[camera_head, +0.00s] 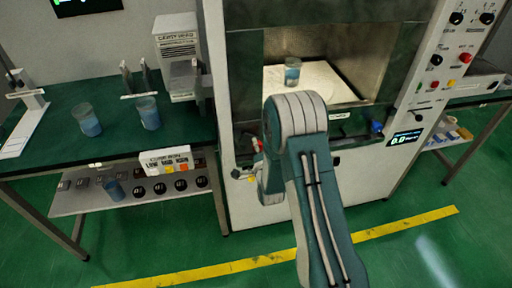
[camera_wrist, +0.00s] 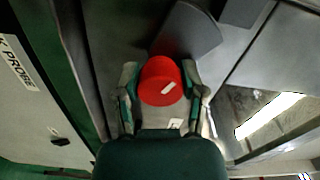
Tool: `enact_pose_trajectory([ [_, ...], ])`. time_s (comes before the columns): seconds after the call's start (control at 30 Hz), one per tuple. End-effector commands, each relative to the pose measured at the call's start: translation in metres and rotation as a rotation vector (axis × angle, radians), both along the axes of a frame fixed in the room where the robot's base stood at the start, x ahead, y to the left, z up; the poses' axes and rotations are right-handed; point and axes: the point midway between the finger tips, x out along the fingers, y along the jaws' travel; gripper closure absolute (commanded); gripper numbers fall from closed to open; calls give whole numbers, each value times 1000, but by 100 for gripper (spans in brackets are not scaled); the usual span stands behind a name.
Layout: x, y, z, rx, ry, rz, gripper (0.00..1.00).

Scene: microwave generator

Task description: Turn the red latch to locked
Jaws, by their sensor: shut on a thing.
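The red latch (camera_wrist: 158,72) is a round red knob with a short white mark running diagonally on its face. It shows in the middle of the wrist view, in front of a grey plate. My gripper (camera_wrist: 161,88) has one finger on each side of the red latch and is shut on it. In the head view only a small patch of red (camera_head: 257,145) shows at the left of the cabinet front. My own arm hides most of my gripper there. I cannot read any lock label near the latch.
The cabinet's open cavity (camera_head: 345,50) holds a beaker (camera_head: 292,72) of blue liquid. A control panel (camera_head: 440,70) is at right. A green bench (camera_head: 185,135) with beakers stands at left, a shelf below it. A yellow floor line (camera_head: 190,272) crosses clear green floor.

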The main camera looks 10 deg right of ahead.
Motion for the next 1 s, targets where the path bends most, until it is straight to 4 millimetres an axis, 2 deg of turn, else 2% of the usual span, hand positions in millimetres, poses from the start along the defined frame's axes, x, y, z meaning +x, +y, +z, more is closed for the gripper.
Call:
enact_pose_trajectory([
  [0.3, 0, -2, -1, 75, 3, -5, 94],
  [0.7, 0, -3, -2, 81, 6, -6, 94],
  [0.73, 0, -3, -2, 81, 6, -6, 42],
  [0.8, 0, -3, -2, 81, 6, -6, 12],
  [1.0, 0, -2, -1, 80, 3, -4, 12],
])
